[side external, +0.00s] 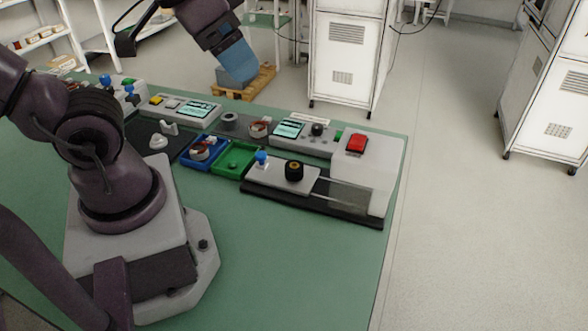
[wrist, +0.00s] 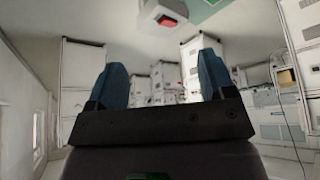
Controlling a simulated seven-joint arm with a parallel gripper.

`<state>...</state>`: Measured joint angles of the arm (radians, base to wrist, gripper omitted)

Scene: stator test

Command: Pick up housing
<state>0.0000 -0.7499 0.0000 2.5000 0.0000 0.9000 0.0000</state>
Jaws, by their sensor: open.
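No part is labelled as the housing, so I cannot tell for certain which it is. A grey round hollow part (side external: 230,120) sits on the row of grey units at the back of the bench. A black cylinder with a tan top (side external: 294,171) stands on the light plate of the test station. My gripper (side external: 240,74) is raised above the far edge of the bench, well apart from these parts. In the wrist view its two blue fingers (wrist: 162,78) are spread with nothing between them.
Copper-coloured wound parts sit in a blue tray (side external: 191,156) and on the back row. A green tray (side external: 219,169) is beside the blue one. A station with a red button (side external: 356,143) stands at the right. The green bench (side external: 290,255) is clear in front.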

